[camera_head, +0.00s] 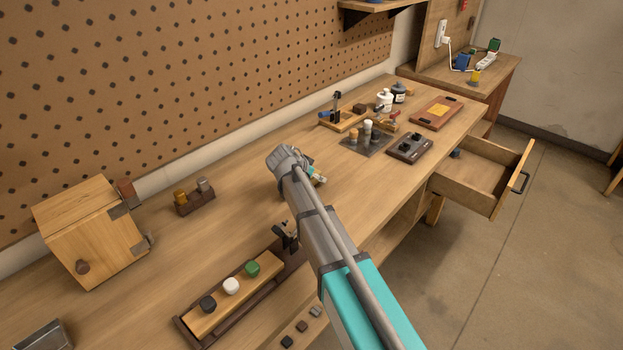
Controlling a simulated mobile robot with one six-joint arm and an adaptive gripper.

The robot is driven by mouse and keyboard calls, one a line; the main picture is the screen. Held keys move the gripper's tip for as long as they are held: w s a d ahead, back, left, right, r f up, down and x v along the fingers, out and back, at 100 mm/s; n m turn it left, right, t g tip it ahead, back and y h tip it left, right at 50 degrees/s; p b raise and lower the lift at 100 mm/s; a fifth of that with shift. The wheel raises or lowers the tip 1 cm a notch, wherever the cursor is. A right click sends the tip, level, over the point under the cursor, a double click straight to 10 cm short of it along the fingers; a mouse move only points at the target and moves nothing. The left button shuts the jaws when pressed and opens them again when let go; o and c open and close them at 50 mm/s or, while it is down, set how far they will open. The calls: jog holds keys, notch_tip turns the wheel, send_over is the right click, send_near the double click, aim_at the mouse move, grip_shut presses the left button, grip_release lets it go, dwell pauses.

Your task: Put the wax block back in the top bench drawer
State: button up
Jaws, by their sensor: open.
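The top bench drawer (484,208) is pulled out at the right end of the bench, with its front and dark handle over the floor. A small dark blue thing lies in its far left corner; the rest of its floor looks empty. I cannot tell for sure which piece is the wax block; a small dark brown block (359,108) stands on a wooden board at the back. My gripper (287,238) is open, largely hidden behind my forearm, above the bench near the long dark rack. I see nothing held, but the space between its fingers is unclear.
The long rack (190,333) bears black, white and green pieces. A wooden cabinet (95,235) stands at left, a small holder (195,203) beside it. Bottles (384,100), a dark control box (410,147) and a brown board (420,118) crowd the far bench. The bench middle-left is clear.

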grip_shut()
dwell(0.4)
jog(key=shift+r, duration=0.1)
notch_tip(320, 180, up, 2)
jog(key=p, duration=0.2)
jog(key=shift+r+p, duration=0.25)
jog(key=shift+p, duration=0.15)
jog(key=s+d+r+p, duration=0.3)
jog(key=s+r+p, duration=0.7)
jog(key=s, duration=0.3)
jog(key=shift+s+d+r, duration=0.15)
jog(key=shift+s, duration=0.15)
